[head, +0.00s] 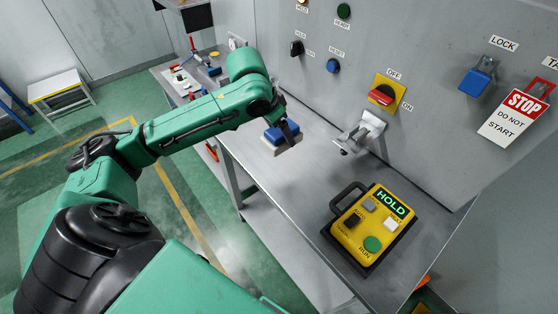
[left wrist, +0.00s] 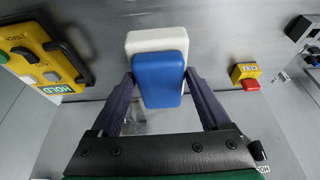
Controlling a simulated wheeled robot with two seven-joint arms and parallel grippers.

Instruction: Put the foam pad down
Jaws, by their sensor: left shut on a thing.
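The foam pad (head: 281,132) is a small block with a blue layer and a white layer. My left gripper (head: 290,137) is shut on it over the far left part of the grey metal shelf (head: 300,179). In the left wrist view, the foam pad (left wrist: 159,80) sits between the two dark fingers of my left gripper (left wrist: 160,84), blue face toward the camera and white part behind. I cannot tell whether its underside touches the shelf. My right gripper is not in view.
A yellow HOLD pendant (head: 369,228) with a black handle lies on the near part of the shelf. A grey metal bracket (head: 360,131) juts from the panel. A red-and-yellow switch (head: 383,95) and a STOP tag (head: 513,118) are on the panel. The shelf's middle is clear.

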